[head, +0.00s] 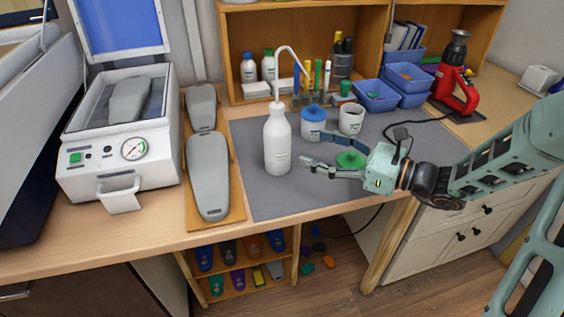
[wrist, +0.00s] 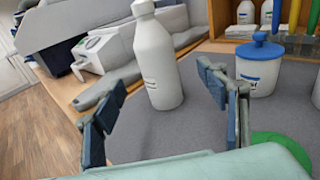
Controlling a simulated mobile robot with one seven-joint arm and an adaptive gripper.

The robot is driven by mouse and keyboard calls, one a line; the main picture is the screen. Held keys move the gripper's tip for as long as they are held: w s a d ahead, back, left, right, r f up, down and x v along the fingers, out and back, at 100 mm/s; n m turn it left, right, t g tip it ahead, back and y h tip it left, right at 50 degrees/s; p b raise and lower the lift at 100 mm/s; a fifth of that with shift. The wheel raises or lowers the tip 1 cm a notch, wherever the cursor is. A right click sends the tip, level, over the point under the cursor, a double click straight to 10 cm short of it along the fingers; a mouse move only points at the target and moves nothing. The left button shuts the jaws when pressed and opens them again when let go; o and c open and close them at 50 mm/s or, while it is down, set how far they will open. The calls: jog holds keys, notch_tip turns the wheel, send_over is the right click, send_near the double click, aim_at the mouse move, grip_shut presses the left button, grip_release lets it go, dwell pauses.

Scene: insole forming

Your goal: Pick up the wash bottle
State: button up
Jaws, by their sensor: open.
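The wash bottle (head: 277,143) is white with a bent spout and stands upright on the grey mat (head: 260,196) near its left part. It also shows in the wrist view (wrist: 157,62), ahead of my fingers, with its top and spout cut off. My gripper (head: 304,166) is open and empty, just right of the bottle in the head view. In the wrist view my gripper (wrist: 165,105) has its two fingers spread, with the bottle's lower body beyond the gap between them. I cannot tell whether a fingertip touches it.
A blue-lidded jar (head: 313,123) and a white cup (head: 351,119) stand behind my gripper. A green disc (head: 351,160) lies under it. Grey lasts on a board (head: 232,205) and a white press (head: 120,150) stand left. The mat's front is clear.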

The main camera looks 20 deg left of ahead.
aim_at(290, 136)
jog(key=shift+t+y, duration=0.3)
jog(key=shift+y, duration=0.1)
jog(key=x, duration=0.5)
jog(key=shift+a+r, duration=0.35)
jog(key=shift+r, duration=0.1)
jog(key=shift+s+x, duration=0.1)
jog(key=shift+x, duration=1.25)
jog(key=shift+s+x, duration=0.15)
jog(key=shift+x, duration=1.25)
jog(key=shift+c, duration=0.4)
jog(key=c, duration=1.7)
jog(key=shift+r, duration=0.1)
